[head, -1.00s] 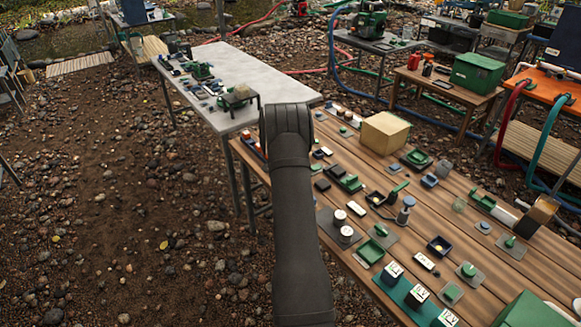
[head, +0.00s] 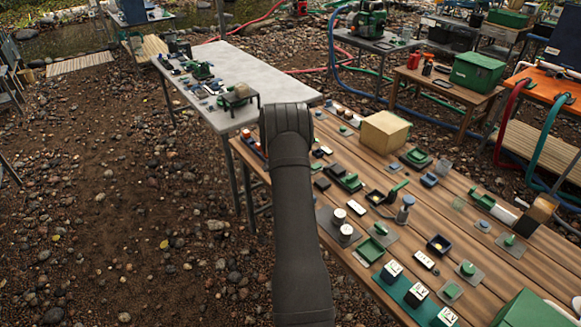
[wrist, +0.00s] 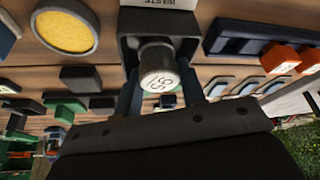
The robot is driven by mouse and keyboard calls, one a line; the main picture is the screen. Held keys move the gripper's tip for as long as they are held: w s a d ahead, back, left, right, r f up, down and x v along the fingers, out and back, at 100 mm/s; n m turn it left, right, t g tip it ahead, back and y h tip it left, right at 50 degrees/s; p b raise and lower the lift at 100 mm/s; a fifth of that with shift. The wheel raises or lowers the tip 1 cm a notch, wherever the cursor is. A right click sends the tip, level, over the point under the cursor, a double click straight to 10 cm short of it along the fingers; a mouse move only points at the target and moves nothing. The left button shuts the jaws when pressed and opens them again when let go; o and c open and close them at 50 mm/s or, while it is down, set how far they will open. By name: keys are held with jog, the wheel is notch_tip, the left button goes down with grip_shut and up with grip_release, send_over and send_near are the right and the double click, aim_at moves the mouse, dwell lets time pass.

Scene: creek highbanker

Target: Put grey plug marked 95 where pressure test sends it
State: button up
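The grey plug marked 95 (wrist: 157,67) shows in the middle of the wrist view, its pale numbered face towards the camera and the digits turned over. It stands at the opening of a small dark box (wrist: 190,22) with a white label at the top edge. The label is cut off; its letters look like part of "WASTE". My gripper (wrist: 160,84) has one blue-grey finger on each side of the plug. A narrow gap shows at the right finger, so it looks open around the plug. In the head view my dark arm hides the gripper, plug and box.
The wooden table (head: 350,262) is crowded with small parts, including two pale-topped cylinders (head: 339,215) and a cardboard-coloured block (head: 385,132). A grey table (head: 285,82) stands behind. In the wrist view a yellow round dish (wrist: 64,31) and orange-ended pieces (wrist: 281,58) flank the dark box.

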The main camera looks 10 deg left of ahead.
jog(key=shift+o, duration=1.4)
jog(key=shift+s+f, duration=0.2)
jog(key=shift+f, duration=0.15)
jog(key=shift+a, duration=0.15)
jog(key=shift+c, duration=0.3)
jog(key=shift+r, duration=0.1)
jog(key=shift+o, duration=0.4)
jog(key=shift+w+a+r, duration=0.1)
jog(key=shift+w+r, duration=0.05)
jog(key=shift+r, duration=0.5)
jog(key=shift+d+r, duration=0.2)
jog(key=shift+r, duration=2.95)
jog(key=shift+f, duration=3.25)
